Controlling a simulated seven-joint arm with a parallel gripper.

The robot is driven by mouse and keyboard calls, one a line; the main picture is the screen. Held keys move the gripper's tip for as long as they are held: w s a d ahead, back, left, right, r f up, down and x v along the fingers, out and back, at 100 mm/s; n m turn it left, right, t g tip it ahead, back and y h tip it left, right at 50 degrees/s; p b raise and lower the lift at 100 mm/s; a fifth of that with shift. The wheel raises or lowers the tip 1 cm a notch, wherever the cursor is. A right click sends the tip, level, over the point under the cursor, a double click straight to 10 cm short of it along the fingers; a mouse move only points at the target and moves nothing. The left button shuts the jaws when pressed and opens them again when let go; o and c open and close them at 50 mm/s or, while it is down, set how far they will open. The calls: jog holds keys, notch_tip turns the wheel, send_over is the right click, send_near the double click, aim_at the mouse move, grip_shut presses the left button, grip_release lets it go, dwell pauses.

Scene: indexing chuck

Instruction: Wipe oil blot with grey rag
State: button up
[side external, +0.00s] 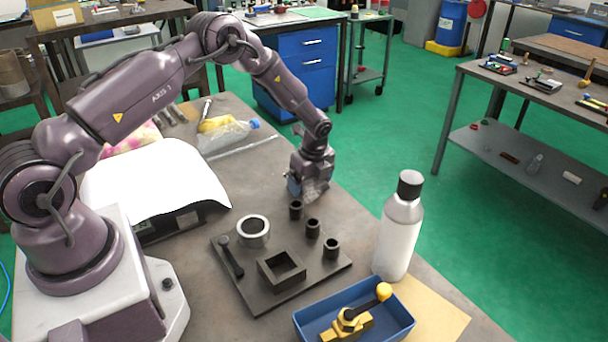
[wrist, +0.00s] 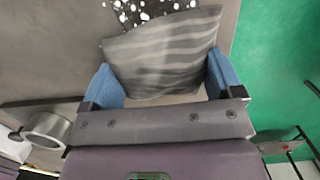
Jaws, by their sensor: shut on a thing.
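My gripper (side external: 308,188) is low over the table, beyond the dark fixture plate, in the side view. In the wrist view its two blue finger pads (wrist: 104,88) are on either side of the grey rag (wrist: 165,55), which shows darker wavy stripes. The gripper is shut on the rag. The oil blot (wrist: 128,14) is a dark patch with white glints at the top of the wrist view, just past the rag's far edge. The rag may cover part of it. I cannot make out the blot in the side view. Whether the rag touches the table is unclear.
A fixture plate (side external: 226,285) with a ring (side external: 253,231), square block and several small cylinders lies nearer the camera. A white bottle (side external: 398,235) and a blue tray (side external: 305,322) stand close to the right edge. A clear bag (side external: 226,136) lies behind, left of my gripper.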

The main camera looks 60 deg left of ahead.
aim_at(313, 181)
jog(key=shift+d, duration=0.8)
jog(key=shift+a+r, duration=0.15)
jog(key=shift+r, duration=3.95)
jog(key=shift+f, duration=0.15)
